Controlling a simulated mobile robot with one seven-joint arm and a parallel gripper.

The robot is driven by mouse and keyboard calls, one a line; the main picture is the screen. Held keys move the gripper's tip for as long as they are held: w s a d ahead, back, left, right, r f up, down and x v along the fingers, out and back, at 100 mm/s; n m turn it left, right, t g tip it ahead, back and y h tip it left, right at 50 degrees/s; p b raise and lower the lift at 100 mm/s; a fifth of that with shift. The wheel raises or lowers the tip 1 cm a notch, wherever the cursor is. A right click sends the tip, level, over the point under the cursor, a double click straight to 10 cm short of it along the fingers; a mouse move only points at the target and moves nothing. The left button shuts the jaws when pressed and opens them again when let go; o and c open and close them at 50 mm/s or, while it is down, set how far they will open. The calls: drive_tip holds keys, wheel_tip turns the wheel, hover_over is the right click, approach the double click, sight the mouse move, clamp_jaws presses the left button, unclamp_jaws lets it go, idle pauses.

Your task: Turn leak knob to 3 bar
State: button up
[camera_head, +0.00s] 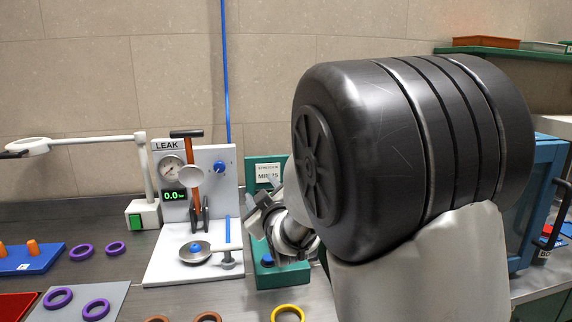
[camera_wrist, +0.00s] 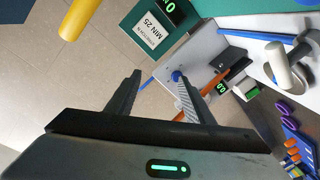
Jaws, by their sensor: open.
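The leak knob (camera_head: 220,167) is a small blue knob on the white upright panel of the LEAK station (camera_head: 230,190), right of the round gauge (camera_head: 171,172). The green display (camera_head: 175,196) below the gauge reads 0.0. My gripper (camera_head: 256,212) is to the right of the panel and lower than the knob, apart from it. In the wrist view my gripper (camera_wrist: 157,80) is open with nothing between its fingers. The knob (camera_wrist: 177,76) shows there close to the tip of the right finger, farther off; I cannot tell the exact gap.
An orange-shafted lever with a black handle (camera_head: 187,134) stands left of the knob. A green station (camera_head: 275,274) stands right of the panel, behind and below my gripper. A lamp (camera_head: 143,214) and several purple rings (camera_head: 81,252) are at left.

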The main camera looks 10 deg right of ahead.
drive_tip(key=s+d+r+m+g+p, duration=0.4)
drive_tip(key=s+r+p, duration=0.2)
drive_tip(key=s, duration=0.4)
drive_tip(key=shift+s+r+g+h+p, duration=0.2)
drive_tip(key=shift+r+g+h+p, duration=0.1)
drive_tip(key=shift+r+p, duration=0.1)
